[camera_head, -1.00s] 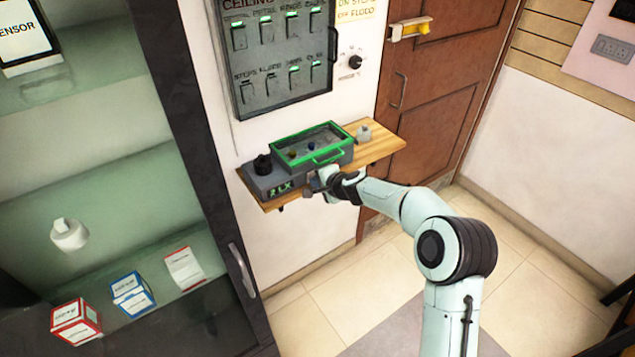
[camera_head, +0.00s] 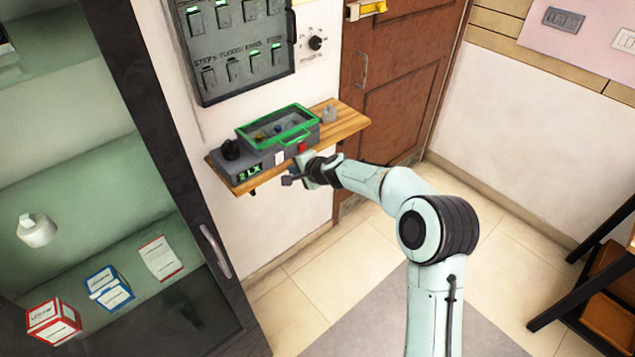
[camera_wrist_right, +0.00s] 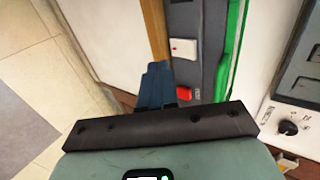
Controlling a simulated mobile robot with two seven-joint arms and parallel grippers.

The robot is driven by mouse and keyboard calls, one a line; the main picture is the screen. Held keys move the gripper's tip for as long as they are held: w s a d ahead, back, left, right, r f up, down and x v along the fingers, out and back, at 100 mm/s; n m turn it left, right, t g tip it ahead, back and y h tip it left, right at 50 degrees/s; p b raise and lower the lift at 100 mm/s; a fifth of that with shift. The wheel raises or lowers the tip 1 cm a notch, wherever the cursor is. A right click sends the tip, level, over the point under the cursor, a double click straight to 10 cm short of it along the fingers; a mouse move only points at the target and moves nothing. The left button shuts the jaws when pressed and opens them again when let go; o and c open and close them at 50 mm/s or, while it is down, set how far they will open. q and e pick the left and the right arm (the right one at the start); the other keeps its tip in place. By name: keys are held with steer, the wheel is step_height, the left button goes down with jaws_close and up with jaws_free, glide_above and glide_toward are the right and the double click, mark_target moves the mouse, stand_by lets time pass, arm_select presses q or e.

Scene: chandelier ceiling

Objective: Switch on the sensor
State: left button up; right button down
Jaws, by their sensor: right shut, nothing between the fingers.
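The sensor (camera_head: 258,158) is a grey box with a green-framed clear lid, a black knob and a lit green display reading about "2 LX". It sits on a wooden wall shelf. Its front face carries a white switch (camera_head: 279,158) and a small red part (camera_head: 302,147). My left gripper is out of view.
A grey switch panel (camera_head: 240,45) and a dial (camera_head: 316,43) are on the wall above. A small pale object (camera_head: 329,114) stands on the wooden shelf (camera_head: 350,124). A glass-fronted cabinet stands left, a brown door (camera_head: 400,95) right. Floor below is clear.

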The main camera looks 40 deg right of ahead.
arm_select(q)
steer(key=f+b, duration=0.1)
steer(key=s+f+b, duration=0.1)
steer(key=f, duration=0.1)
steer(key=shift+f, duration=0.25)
arm_select(e)
steer(key=s+f+v, duration=0.1)
steer(key=v, duration=0.8)
steer(key=shift+f, duration=0.25)
steer(key=shift+s, duration=0.1)
